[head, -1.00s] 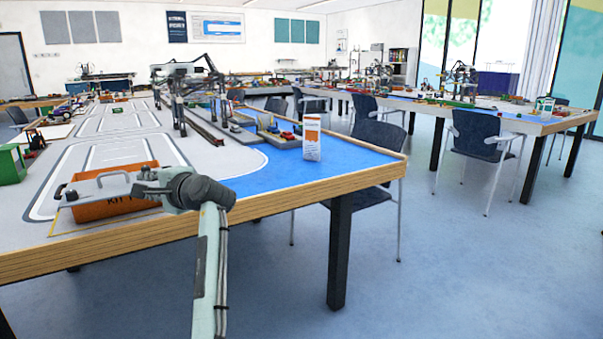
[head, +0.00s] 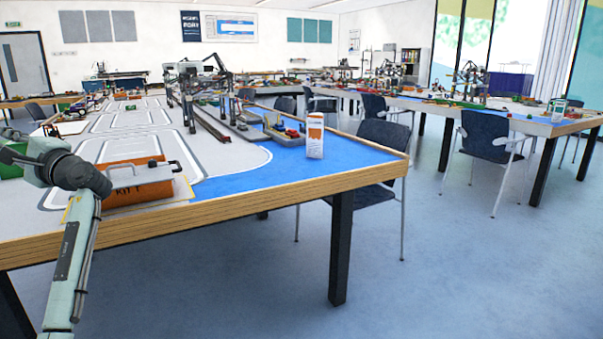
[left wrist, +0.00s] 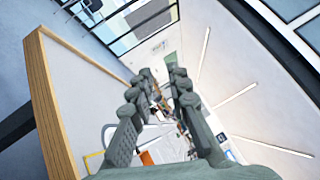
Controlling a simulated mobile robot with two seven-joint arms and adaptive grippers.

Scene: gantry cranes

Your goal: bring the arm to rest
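My left arm rises at the lower left of the head view, and its wrist (head: 45,160) is bent toward the left edge. The hand beyond it is cut off there. In the left wrist view my left gripper (left wrist: 163,72) has its two fingers apart, with nothing between them. The orange kit box (head: 125,193) with a grey top and handle sits on the table near its front edge, to the right of the wrist and apart from it. In the left wrist view an orange patch (left wrist: 147,158) shows between the fingers. My right gripper is out of view.
The table's wooden front edge (head: 240,205) runs beside the arm. A white and orange carton (head: 315,136) stands on the blue area. Gantry cranes (head: 190,90) stand farther back. A chair (head: 375,170) is at the table's right side.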

